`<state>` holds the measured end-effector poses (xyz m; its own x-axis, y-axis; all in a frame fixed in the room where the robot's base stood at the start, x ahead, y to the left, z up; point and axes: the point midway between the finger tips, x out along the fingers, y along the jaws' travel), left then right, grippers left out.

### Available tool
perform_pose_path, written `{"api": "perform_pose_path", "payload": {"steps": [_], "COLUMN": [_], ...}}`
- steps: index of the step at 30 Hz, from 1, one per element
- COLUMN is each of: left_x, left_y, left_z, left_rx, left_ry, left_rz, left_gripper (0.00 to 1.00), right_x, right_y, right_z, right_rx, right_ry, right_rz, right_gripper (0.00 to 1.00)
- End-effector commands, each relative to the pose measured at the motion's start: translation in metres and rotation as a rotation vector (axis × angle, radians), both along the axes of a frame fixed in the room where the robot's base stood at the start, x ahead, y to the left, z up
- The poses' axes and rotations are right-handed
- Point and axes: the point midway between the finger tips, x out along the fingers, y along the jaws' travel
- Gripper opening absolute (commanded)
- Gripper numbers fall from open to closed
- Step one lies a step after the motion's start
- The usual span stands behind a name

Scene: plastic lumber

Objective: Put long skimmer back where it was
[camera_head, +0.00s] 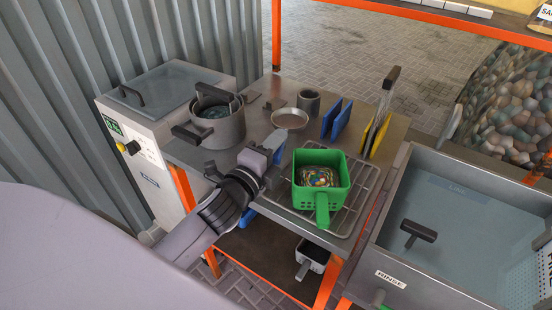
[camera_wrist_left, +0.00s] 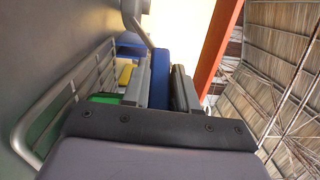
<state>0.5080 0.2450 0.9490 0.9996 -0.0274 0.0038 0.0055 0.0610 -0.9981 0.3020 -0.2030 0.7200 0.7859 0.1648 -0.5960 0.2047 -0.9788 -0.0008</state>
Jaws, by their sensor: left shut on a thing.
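The long skimmer, with a round shallow metal head (camera_head: 290,119) and a blue handle (camera_head: 274,140), lies at or just above the steel table. Its handle runs under my left gripper (camera_head: 269,158), and blue shows again below the table's front edge. In the left wrist view the blue handle (camera_wrist_left: 161,75) sits between the two fingers of my left gripper (camera_wrist_left: 160,92), which is shut on it. A thin metal rod leads from it toward the grey head at the top. Whether the head touches the table I cannot tell. My right gripper is not in view.
A green basket (camera_head: 318,199) stands on a wire rack (camera_head: 357,190) right of my gripper. A pot (camera_head: 219,129) stands left, a metal cup (camera_head: 308,101) behind. Blue boards (camera_head: 341,119) and a yellow holder (camera_head: 377,135) stand at the back right. A sink (camera_head: 470,205) is at the right.

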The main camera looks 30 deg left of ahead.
Motion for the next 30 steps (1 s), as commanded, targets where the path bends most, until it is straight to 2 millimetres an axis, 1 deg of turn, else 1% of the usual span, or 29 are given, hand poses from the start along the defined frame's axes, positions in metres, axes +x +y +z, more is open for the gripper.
{"api": "perform_pose_path", "payload": {"steps": [1, 3, 6, 14, 18, 19, 20, 21, 30], "left_x": [0.000, 0.000, 0.000, 0.000, 0.000, 0.000, 0.000, 0.000, 0.000], "left_y": [0.000, 0.000, 0.000, 0.000, 0.000, 0.000, 0.000, 0.000, 0.000], "left_z": [-0.012, -0.023, -0.031, -0.031, -0.036, -0.035, -0.035, -0.035, -0.033], "left_rx": [-0.002, -0.003, -0.001, 0.000, 0.000, -0.001, -0.001, -0.001, 0.000], "left_ry": [0.002, 0.003, 0.001, -0.001, -0.001, 0.001, 0.001, 0.002, 0.002], "left_rz": [0.001, 0.001, 0.001, 0.000, 0.000, 0.000, 0.000, 0.000, 0.000], "left_gripper": [0.00, 0.00, 0.00, 0.00, 0.00, 0.37, 0.47, 0.53, 0.53], "right_x": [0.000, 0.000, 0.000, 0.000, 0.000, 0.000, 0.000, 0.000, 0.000], "right_y": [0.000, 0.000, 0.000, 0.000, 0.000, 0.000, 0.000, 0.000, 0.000], "right_z": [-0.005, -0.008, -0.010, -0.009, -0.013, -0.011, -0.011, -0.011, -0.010], "right_rx": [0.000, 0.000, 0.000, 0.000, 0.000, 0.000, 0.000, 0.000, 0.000], "right_ry": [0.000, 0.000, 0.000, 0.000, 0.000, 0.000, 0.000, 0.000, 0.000], "right_rz": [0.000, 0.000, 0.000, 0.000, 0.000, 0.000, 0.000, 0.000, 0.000], "right_gripper": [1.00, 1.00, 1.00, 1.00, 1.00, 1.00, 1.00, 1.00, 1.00]}}
